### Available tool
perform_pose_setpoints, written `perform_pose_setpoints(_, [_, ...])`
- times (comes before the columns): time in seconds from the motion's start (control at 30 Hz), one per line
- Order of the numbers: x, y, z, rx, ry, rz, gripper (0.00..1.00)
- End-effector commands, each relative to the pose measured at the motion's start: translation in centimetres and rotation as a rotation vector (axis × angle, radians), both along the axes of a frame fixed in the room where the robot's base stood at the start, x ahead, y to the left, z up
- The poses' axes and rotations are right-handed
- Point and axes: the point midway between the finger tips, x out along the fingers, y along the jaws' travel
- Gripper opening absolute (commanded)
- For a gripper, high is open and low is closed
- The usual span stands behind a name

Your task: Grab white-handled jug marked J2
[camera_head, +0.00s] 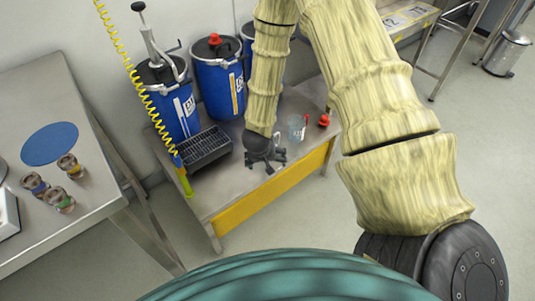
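My gripper (266,162) hangs low over the low metal bench with the yellow front edge (262,187). Its dark fingers look spread apart. A small white handle-like shape (277,137) shows just to the right of the gripper; the body it belongs to is mostly hidden or too faint to make out. A clear jug with a red handle (297,128) stands right beside it. I cannot read a J2 mark on either. I see nothing clearly held between the fingers.
A black grated tray (203,149) lies left of the gripper. A red-topped item (324,120) is at right. A table with small jars (60,199) is at left.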

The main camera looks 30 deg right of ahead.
Motion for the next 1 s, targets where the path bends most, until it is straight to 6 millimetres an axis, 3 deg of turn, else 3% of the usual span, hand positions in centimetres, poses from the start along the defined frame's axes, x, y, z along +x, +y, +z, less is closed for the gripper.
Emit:
perform_pose_setpoints(0.03, [2.1,-1.0,-0.6,0.009,-0.029,-0.049,0.94])
perform_pose_setpoints(0.1, [4.2,-2.0,0.0,0.023,-0.054,-0.107,0.94])
perform_pose_setpoints(0.3, [8.0,-3.8,1.7,0.066,-0.101,-0.21,0.94])
perform_pose_setpoints(0.53, [9.2,-4.5,1.8,0.083,-0.113,-0.239,0.94])
perform_pose_setpoints(0.8, [10.1,-5.4,-1.6,0.082,-0.111,-0.239,0.94])
perform_pose_setpoints(1.0, [10.5,-5.9,-2.8,0.081,-0.111,-0.239,0.94])
